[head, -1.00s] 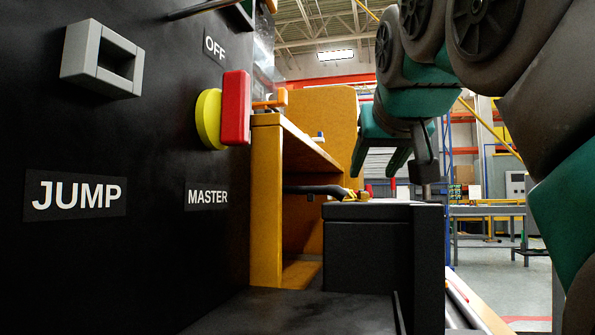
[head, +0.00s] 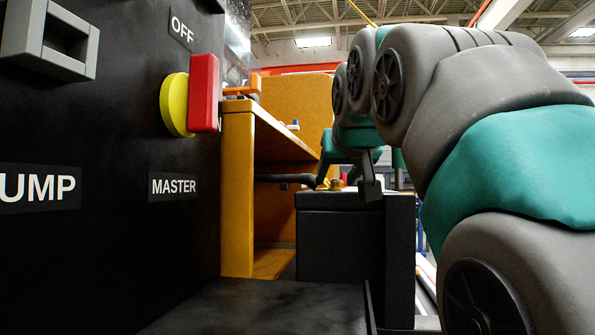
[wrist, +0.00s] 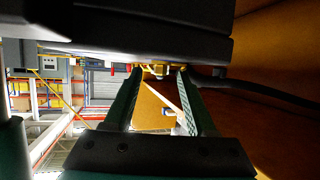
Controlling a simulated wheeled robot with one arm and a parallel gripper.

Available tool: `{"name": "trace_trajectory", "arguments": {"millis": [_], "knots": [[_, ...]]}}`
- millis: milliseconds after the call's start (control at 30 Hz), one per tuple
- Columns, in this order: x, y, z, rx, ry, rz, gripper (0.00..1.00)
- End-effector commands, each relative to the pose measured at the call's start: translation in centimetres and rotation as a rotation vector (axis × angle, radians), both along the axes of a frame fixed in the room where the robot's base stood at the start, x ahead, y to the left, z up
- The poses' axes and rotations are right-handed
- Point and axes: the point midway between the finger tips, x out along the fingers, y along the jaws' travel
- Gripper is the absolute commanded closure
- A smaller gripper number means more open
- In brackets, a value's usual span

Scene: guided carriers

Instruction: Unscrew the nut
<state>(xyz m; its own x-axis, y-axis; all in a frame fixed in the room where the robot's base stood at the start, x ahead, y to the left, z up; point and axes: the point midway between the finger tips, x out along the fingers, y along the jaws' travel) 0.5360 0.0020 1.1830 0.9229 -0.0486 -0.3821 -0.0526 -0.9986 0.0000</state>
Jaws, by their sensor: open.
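A small brass-coloured fitting, which looks like the nut (head: 336,185), sits at the top of a black box (head: 340,240) at the end of a dark hose (head: 285,179). In the wrist view the brass nut (wrist: 156,70) shows between the tips of my gripper (wrist: 157,78), beside the dark box. My gripper (head: 345,168) is open, its fingers on either side of the nut. I cannot tell whether either finger touches it. In the head view my arm and the gripper body partly hide the fingertips.
A dark panel (head: 110,255) with a red and yellow switch (head: 203,93) stands close on the left. A yellow-orange cabinet or shelf (head: 238,190) stands behind it. A low black surface (head: 260,305) lies in front of the box.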

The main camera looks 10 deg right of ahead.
Motion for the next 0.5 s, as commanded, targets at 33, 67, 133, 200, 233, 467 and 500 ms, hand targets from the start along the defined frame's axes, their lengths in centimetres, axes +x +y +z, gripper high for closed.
{"name": "trace_trajectory", "arguments": {"millis": [33,67,133,200,233,467,500], "knots": [[-0.02,0.0,0.01,0.0,0.0,0.0,0.44],[-0.03,0.0,0.0,0.0,0.0,0.0,0.44],[-0.04,0.0,0.01,0.0,0.0,0.0,0.48],[-0.05,0.01,0.01,0.0,0.0,0.0,0.56],[-0.05,0.01,0.01,0.0,0.0,0.0,0.59],[-0.06,0.01,0.0,0.0,0.0,0.0,0.85],[-0.07,0.01,0.01,0.0,0.0,0.0,0.9]]}}
